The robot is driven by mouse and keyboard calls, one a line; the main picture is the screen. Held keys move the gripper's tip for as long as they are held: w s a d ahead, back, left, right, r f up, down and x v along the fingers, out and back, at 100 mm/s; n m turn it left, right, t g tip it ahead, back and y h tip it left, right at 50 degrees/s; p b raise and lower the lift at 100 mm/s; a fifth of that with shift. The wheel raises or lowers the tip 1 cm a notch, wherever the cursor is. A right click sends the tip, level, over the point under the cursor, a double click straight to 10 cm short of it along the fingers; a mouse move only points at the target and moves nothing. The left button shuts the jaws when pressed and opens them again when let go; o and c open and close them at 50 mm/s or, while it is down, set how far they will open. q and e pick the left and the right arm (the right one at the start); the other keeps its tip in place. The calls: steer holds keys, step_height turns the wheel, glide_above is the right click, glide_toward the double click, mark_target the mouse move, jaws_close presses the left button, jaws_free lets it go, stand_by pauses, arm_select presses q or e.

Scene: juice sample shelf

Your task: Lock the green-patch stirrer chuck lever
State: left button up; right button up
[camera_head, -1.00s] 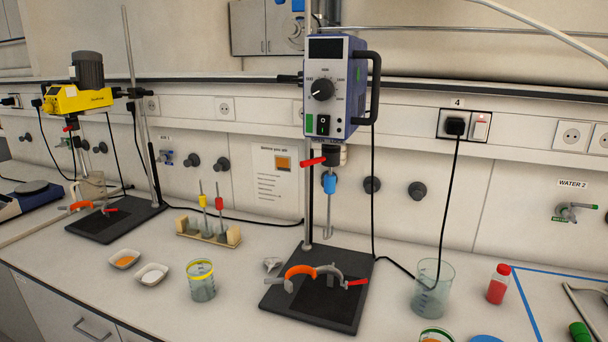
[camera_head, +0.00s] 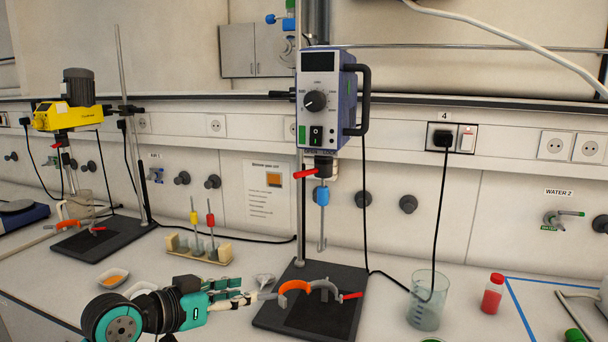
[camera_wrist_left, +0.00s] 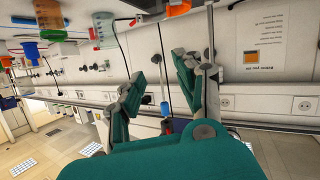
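The stirrer motor with the green patch (camera_head: 329,101) hangs on a stand, a blue and white box with a round knob. Below it is the dark chuck (camera_head: 323,166), with a red lever (camera_head: 305,173) sticking out to the left. A stirring rod with a blue part (camera_head: 321,196) hangs under the chuck. My left gripper (camera_head: 262,297) is low in front, at the left edge of the stand's base, well below the lever. In the left wrist view, its two fingers (camera_wrist_left: 157,78) are apart with nothing between them. My right gripper is not in view.
An orange clamp ring (camera_head: 295,287) with a red handle sits above the black base plate (camera_head: 267,319). A beaker (camera_head: 425,302) and a red bottle (camera_head: 493,293) stand to the right. A rack with colored stirrers (camera_head: 199,251) and a yellow motor (camera_head: 66,116) are left.

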arm_select(q)
step_height(320, 180, up, 19)
steer(key=w+m+t+h, duration=0.1)
steer(key=w+m+h, duration=0.1)
steer(key=h, duration=0.2)
steer(key=p, duration=0.5)
glide_toward(317, 170)
steer(key=x, duration=0.7)
steer(key=shift+w+a+f, duration=0.1)
steer(key=shift+w, duration=0.15)
jaws_close()
